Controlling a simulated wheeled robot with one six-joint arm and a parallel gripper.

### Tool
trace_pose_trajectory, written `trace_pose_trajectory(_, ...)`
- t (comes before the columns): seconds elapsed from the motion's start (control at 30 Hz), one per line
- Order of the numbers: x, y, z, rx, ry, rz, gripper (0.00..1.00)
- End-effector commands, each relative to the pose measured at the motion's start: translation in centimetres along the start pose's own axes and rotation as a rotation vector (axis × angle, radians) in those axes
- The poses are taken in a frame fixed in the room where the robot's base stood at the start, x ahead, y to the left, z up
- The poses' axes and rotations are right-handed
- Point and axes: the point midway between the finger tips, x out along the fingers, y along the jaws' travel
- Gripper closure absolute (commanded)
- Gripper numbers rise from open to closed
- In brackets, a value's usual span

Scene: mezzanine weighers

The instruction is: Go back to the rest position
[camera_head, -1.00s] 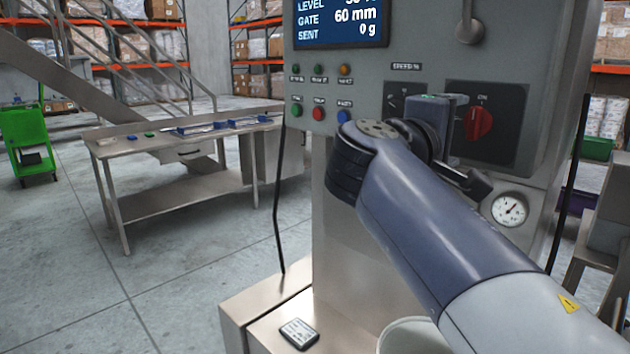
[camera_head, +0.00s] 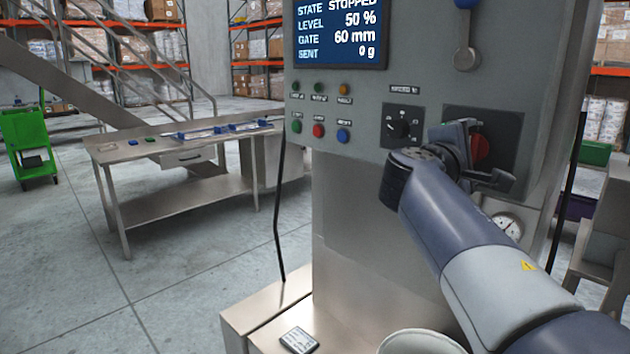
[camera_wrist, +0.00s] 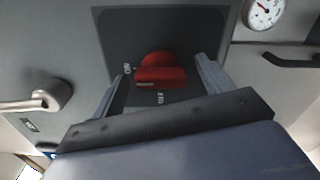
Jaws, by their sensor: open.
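The gripper partly hides this knob in the head view. In the wrist view my gripper (camera_wrist: 162,70) is open, one finger to each side of the red knob (camera_wrist: 160,72). The fingers look clear of it, but how deep they reach is hard to tell. Nothing is held.
A black selector knob (camera_head: 403,129) and several coloured buttons sit left of the gripper. A round gauge (camera_head: 508,225) is partly behind my arm. A lever (camera_head: 466,55) hangs above. A steel table (camera_head: 170,148) stands left, with open floor before it.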

Motion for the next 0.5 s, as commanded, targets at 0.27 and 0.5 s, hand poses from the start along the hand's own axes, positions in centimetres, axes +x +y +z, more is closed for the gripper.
trace_pose_trajectory(0.27,-0.02,0.56,0.13,-0.201,0.0,-0.001,0.25)
trace_pose_trajectory(0.5,-0.02,0.61,0.09,-0.364,0.001,-0.002,0.25)
